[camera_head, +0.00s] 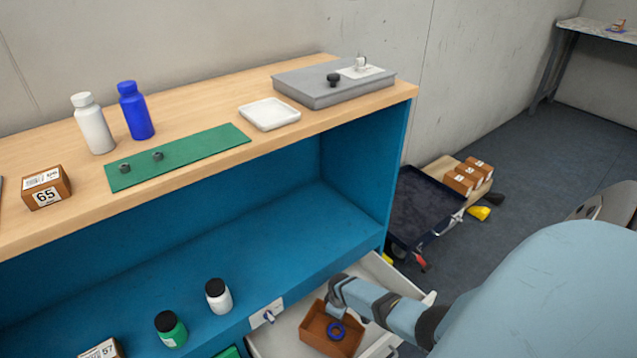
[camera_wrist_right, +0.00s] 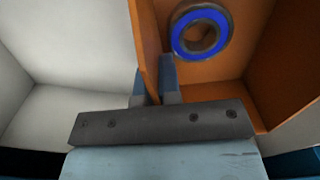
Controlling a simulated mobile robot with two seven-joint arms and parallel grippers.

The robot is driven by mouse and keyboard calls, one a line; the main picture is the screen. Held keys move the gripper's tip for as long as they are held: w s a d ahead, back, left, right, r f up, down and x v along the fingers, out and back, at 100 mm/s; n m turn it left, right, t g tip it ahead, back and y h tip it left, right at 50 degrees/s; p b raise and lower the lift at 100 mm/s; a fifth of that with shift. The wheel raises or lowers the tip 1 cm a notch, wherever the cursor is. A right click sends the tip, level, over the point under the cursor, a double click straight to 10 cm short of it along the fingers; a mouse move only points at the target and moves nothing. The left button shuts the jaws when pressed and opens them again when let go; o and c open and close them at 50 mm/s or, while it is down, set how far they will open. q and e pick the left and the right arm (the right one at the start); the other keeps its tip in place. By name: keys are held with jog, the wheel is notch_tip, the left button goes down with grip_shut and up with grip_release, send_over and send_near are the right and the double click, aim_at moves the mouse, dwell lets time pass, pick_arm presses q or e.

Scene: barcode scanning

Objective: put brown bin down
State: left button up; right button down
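The brown bin (camera_head: 318,333) is low in the open white drawer (camera_head: 281,338) under the blue shelf. A blue ring (camera_head: 336,331) lies inside the bin. My right gripper (camera_head: 335,308) reaches down to the bin's rim. In the right wrist view, the fingers of my right gripper (camera_wrist_right: 153,82) are shut on one wall of the brown bin (camera_wrist_right: 220,92), one finger on each side. The blue ring (camera_wrist_right: 201,32) is flat on the bin floor there. I cannot tell whether the bin touches the drawer bottom. My left gripper is not in view.
The drawer walls stand close around the bin. The blue shelf (camera_head: 270,248) overhangs at left, holding a white bottle (camera_head: 218,295) and a green bottle (camera_head: 171,329). A dark cart (camera_head: 424,207) stands beyond the drawer. The drawer's left part looks empty in the wrist view.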

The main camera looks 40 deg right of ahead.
send_over(318, 334)
jog(key=s+d, duration=0.1)
jog(key=d, duration=0.1)
jog(key=shift+b, duration=0.4)
jog(key=shift+w+a, duration=0.15)
jog(key=shift+a, duration=0.9)
jog(key=shift+a+f+b, duration=0.15)
jog(key=shift+f+b, duration=0.45)
jog(key=shift+f, duration=0.05)
jog(key=shift+a+f+b, duration=0.15)
jog(key=shift+f+b, duration=0.85)
jog(key=shift+f, duration=0.25)
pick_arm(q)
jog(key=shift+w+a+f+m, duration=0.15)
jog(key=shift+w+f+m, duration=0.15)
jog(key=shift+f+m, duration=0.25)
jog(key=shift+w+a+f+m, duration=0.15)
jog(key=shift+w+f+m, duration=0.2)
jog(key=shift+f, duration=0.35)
pick_arm(e)
jog(key=c, duration=1.3)
grip_release()
